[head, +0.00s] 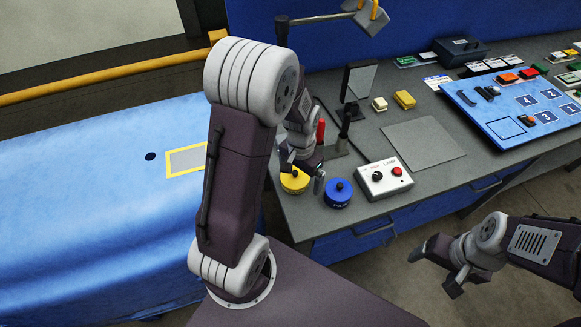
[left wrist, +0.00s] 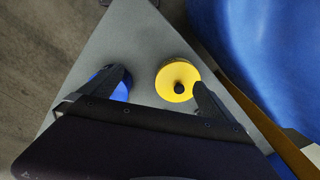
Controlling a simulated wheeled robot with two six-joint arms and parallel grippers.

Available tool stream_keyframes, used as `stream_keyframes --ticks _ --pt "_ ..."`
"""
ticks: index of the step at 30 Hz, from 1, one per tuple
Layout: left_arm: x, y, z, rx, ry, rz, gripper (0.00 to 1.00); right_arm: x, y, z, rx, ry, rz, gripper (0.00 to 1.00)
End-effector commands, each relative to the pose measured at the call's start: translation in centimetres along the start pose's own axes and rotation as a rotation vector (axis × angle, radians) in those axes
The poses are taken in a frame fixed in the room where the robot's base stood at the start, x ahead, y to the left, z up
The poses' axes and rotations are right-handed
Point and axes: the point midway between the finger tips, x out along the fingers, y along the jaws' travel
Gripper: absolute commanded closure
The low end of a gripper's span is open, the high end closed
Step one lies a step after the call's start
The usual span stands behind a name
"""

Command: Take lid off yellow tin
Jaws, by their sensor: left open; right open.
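The yellow tin (head: 295,182) stands upright near the left corner of the grey table, its yellow lid with a dark knob on top. In the left wrist view the yellow tin (left wrist: 178,80) lies near the right finger, with the knob between the two fingers' lines. My left gripper (head: 303,170) is open above the tin; in the left wrist view its fingers (left wrist: 160,95) are spread and hold nothing. My arm partly hides the tin in the head view. My right gripper (head: 436,270) is open and empty, off the table's front edge.
A blue tin (head: 338,193) stands just right of the yellow tin; the left finger partly covers it in the left wrist view. A grey control box (head: 385,178) with a red button stands further right. A blue board (head: 510,105) lies at the far right. A grey mat (head: 423,143) is bare.

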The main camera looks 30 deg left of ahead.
Motion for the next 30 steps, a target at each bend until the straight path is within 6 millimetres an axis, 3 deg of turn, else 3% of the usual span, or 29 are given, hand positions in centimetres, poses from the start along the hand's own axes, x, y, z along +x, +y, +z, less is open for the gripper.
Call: stream_keyframes --ticks 1,10,16,24,30 --pt "-1.6 -0.6 -0.6 0.014 -0.008 0.001 0.0 -2.3 0.0 -0.2 0.0 0.0 0.0 0.22" --pt "-3.5 -3.8 -3.4 0.119 -0.039 0.007 0.0 -7.6 -0.1 -0.8 0.0 0.0 0.0 0.22" --pt "-2.8 -4.3 -3.7 0.138 -0.044 0.009 0.0 -7.7 -0.1 -0.8 0.0 0.0 0.0 0.22" --pt "0.7 -4.2 -3.5 0.137 -0.044 0.009 0.0 -8.7 -0.2 -0.9 0.0 0.0 0.0 0.22" --pt "1.7 -4.3 -3.4 0.136 -0.046 0.01 0.0 -9.4 -0.2 -1.0 0.0 0.0 0.0 0.22"
